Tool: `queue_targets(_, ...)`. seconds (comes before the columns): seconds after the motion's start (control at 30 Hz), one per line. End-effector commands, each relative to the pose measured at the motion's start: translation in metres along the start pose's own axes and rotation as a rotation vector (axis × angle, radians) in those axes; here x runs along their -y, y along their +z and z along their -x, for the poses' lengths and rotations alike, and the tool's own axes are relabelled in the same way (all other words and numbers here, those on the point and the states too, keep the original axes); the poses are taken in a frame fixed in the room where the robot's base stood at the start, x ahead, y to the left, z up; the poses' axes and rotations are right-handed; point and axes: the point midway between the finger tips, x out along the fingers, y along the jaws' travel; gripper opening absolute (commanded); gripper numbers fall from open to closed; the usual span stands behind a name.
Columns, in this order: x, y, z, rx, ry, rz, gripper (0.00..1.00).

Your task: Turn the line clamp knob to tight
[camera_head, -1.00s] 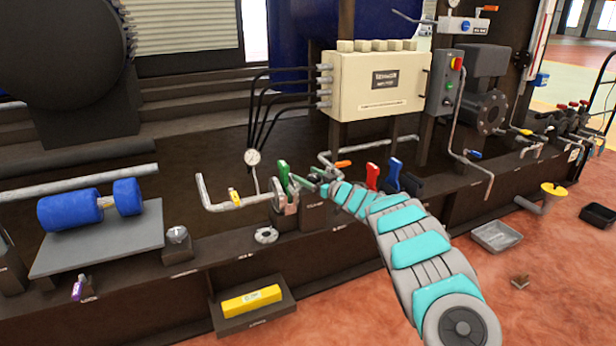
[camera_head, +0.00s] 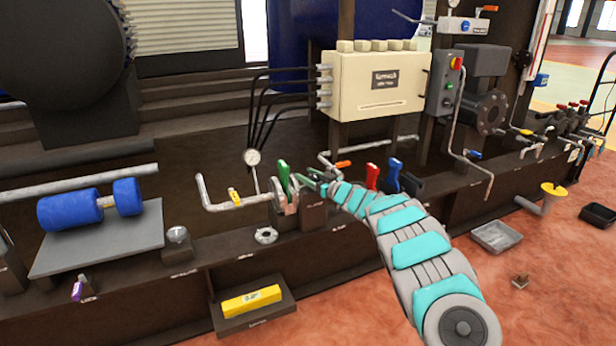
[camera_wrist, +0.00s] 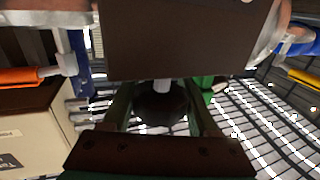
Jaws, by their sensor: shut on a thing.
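The line clamp knob (camera_wrist: 160,106) is a dark round knob in the wrist view. A short light shaft (camera_wrist: 162,86) joins it to a brown block (camera_wrist: 185,40). My gripper (camera_wrist: 162,118) has its two green fingers on either side of the knob and is shut on it. The knob's marking and turn angle cannot be read. In the head view my gripper (camera_head: 313,184) reaches in from the right, just above and behind a brown block (camera_head: 313,217). The knob itself is not clearly visible there. A metal ring-like fitting (camera_head: 284,212) stands just left of the block.
A green lever (camera_head: 284,176) stands close left of my gripper. Red (camera_head: 372,177) and blue (camera_head: 395,174) levers stand to its right, close to my arm. A pressure gauge (camera_head: 252,158) and bent pipe are at left. A cream control box (camera_head: 375,84) stands behind.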

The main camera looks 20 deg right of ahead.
Motion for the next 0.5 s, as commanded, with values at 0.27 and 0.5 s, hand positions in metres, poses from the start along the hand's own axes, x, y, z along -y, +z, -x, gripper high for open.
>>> queue_targets(0.27,0.0004,0.0001,-0.0003,0.000,0.003,0.000,0.04)
queue_targets(0.5,-0.0001,0.0009,-0.0007,0.001,0.043,-0.002,0.04)
